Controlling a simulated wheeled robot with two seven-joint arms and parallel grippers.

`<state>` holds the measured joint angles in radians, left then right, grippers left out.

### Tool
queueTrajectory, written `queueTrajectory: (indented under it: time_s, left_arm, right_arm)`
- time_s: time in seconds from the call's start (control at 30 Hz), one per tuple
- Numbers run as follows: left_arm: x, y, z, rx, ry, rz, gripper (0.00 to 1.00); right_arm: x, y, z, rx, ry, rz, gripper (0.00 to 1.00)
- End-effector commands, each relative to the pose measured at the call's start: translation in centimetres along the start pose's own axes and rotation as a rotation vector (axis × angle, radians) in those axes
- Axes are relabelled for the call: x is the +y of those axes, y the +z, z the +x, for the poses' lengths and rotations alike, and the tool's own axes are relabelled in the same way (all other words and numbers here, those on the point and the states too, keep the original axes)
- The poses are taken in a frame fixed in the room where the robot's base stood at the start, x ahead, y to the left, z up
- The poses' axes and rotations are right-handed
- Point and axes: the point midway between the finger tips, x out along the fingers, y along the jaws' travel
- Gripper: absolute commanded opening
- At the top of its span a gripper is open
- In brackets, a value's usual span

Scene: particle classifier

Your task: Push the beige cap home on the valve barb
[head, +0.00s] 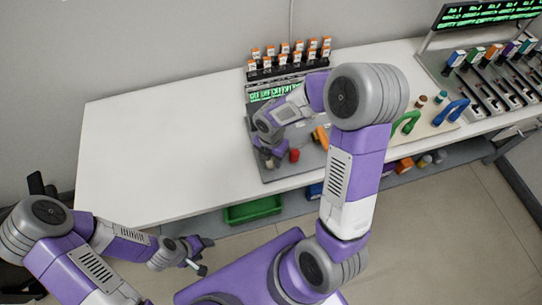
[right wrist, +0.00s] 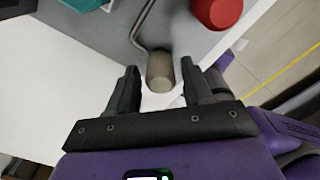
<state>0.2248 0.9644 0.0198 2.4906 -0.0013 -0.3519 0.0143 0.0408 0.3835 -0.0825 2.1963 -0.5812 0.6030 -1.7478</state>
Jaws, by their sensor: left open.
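The beige cap (right wrist: 160,74) sits at the end of a bent grey metal tube (right wrist: 143,22) in the right wrist view. I cannot tell how far it is seated on the barb. My right gripper (right wrist: 160,68) is open, with one finger on each side of the cap and a visible gap on both sides. In the head view my right gripper (head: 270,157) is over the grey board's front left part, and the cap is not clear there. My left gripper (head: 204,257) is open and empty, in front of the table.
A red knob (head: 294,155) is close to the right gripper; it also shows in the right wrist view (right wrist: 217,10). A rack of orange-capped vials (head: 290,58) stands behind the grey board (head: 285,171). The white table (head: 160,150) is clear on the left. A green bin (head: 252,210) is below.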

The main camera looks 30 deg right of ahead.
Motion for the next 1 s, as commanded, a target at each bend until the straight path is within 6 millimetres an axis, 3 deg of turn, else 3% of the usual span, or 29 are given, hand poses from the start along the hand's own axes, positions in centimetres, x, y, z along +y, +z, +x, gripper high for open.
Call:
queueTrajectory:
  time_s: [0.03, 0.1, 0.43, 0.8, 1.0]
  left_arm:
    - [0.0, 0.0, 0.0, 0.0, 0.0, 0.0, 0.57]
    - [0.0, 0.0, 0.0, 0.0, 0.0, 0.0, 0.57]
    - [0.1, 0.0, -0.2, 0.0, 0.0, 0.0, 0.57]
    - [0.7, 0.1, -1.9, 0.0, 0.0, 0.0, 0.57]
    - [0.8, 0.1, -2.2, 0.0, 0.0, 0.0, 0.57]
  right_arm:
    - [0.0, 0.0, -0.1, 0.0, 0.001, 0.0, 0.59]
    - [0.0, 0.0, -0.1, -0.001, 0.001, 0.0, 0.69]
    - [0.1, 0.0, -0.5, -0.001, 0.002, 0.0, 0.69]
    - [0.1, 0.1, -6.3, -0.003, 0.004, 0.001, 0.69]
    - [0.0, 0.0, -7.7, -0.001, 0.001, -0.001, 0.69]
